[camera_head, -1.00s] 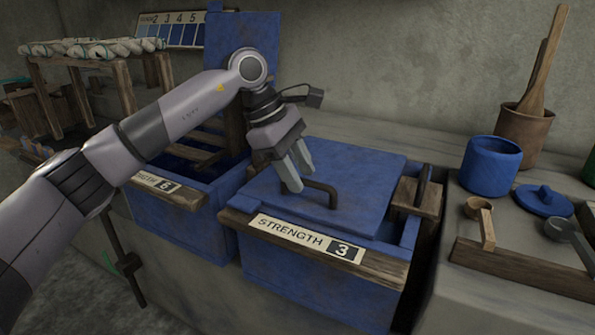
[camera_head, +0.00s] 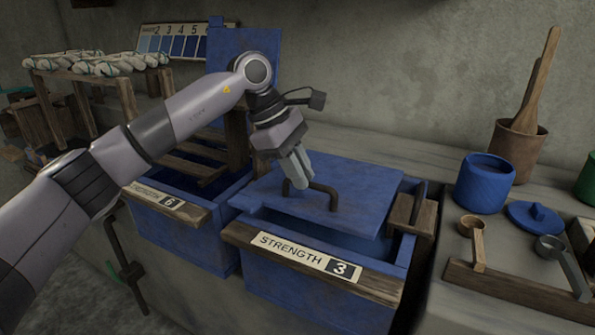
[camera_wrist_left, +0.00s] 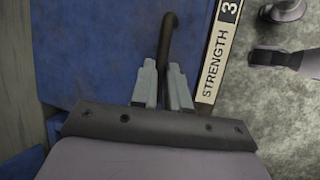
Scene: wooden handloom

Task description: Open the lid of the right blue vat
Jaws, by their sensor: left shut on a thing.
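The right blue vat (camera_head: 318,300) carries a label reading STRENGTH 3. Its blue lid (camera_head: 350,192) is raised at the front, with a dark gap between the lid's front edge and the vat rim. A dark bar handle (camera_head: 332,199) stands on the lid near its front edge. My left gripper (camera_head: 300,182) is shut on the left part of the handle. The left wrist view also shows the fingers (camera_wrist_left: 163,90) closed around the handle (camera_wrist_left: 167,42). The right gripper is not in view.
The left vat (camera_head: 180,235), labelled 6, stands open with its lid (camera_head: 245,75) upright behind. To the right are a blue jar (camera_head: 484,183), a small blue lid (camera_head: 540,217), ladles and a brown pot (camera_head: 517,150) with wooden spoons. The wall rises close behind.

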